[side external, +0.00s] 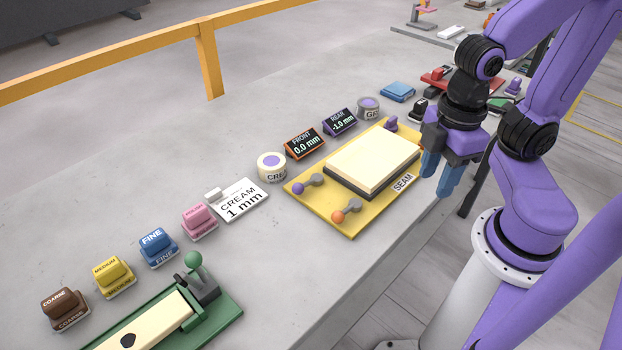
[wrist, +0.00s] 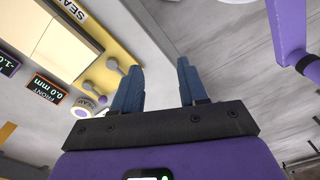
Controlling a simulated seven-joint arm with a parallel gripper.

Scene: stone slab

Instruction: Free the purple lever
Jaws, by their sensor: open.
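The purple lever (side external: 299,188) has a purple ball knob on a short grey arm. It lies at the left corner of the yellow board (side external: 350,228), beside a cream slab (side external: 372,158) in a dark frame. Its knob also shows in the wrist view (wrist: 102,99). A similar lever with an orange knob (side external: 338,216) sits at the board's front corner. My gripper (side external: 437,178) is open and empty, pointing down near the board's right end, beside the SEAM label and apart from both levers. In the wrist view my gripper's fingers (wrist: 160,68) have only floor and slab edge between them.
FRONT (side external: 304,144) and REAR (side external: 339,122) displays read 0.0 mm and -1.0 mm behind the board. Several coloured blocks and a green fixture (side external: 205,285) are at left. The slab's front strip is clear.

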